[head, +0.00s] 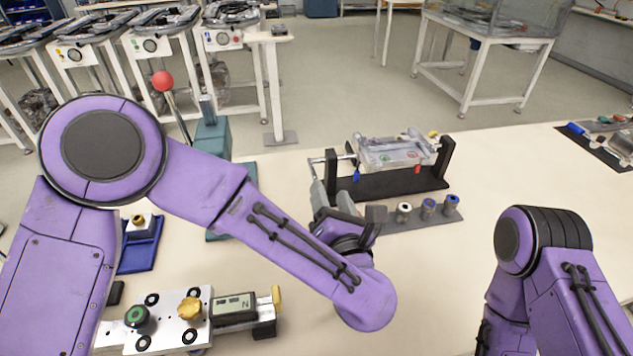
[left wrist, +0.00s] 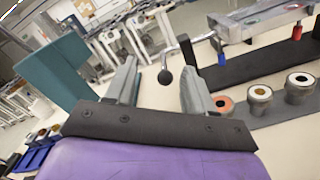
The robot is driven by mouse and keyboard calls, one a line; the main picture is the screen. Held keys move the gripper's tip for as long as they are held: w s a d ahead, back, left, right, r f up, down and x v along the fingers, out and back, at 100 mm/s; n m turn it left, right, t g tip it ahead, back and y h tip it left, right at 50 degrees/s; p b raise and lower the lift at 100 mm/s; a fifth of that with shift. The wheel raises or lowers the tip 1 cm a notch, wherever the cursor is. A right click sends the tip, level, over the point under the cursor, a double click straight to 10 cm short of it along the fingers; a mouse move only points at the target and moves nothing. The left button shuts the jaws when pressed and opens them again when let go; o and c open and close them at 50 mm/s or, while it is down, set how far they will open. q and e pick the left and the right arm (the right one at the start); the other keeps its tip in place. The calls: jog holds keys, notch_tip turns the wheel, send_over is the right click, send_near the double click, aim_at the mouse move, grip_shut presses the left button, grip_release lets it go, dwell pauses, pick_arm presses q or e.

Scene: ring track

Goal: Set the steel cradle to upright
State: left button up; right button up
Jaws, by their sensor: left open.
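The steel cradle (head: 395,153) is a silver tray-like frame hung between two black uprights on a black base (head: 385,186). It looks roughly level, slightly tilted, with a blue tab and a red tab on its near side. Its edge also shows at the top right of the left wrist view (left wrist: 262,22). A crank with a dark ball knob (left wrist: 166,77) is at its left end. My left gripper (head: 324,186) is open at that end; its fingers (left wrist: 158,82) stand either side of the knob in the picture, apart from it. My right gripper is out of frame.
A grey strip with several round sockets (head: 428,210) lies in front of the cradle. A teal stand with a red-ball lever (head: 212,138) is to the left. A white fixture plate (head: 165,322) and blue tray (head: 140,255) are nearer.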

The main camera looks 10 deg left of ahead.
pick_arm(q)
jog(key=b, duration=0.4)
send_near(315, 177)
jog(key=x, duration=0.3)
jog(key=p+x, duration=0.1)
jog(key=x, duration=0.2)
jog(key=p+x, duration=0.1)
jog(key=x, duration=0.3)
jog(key=shift+f, duration=0.35)
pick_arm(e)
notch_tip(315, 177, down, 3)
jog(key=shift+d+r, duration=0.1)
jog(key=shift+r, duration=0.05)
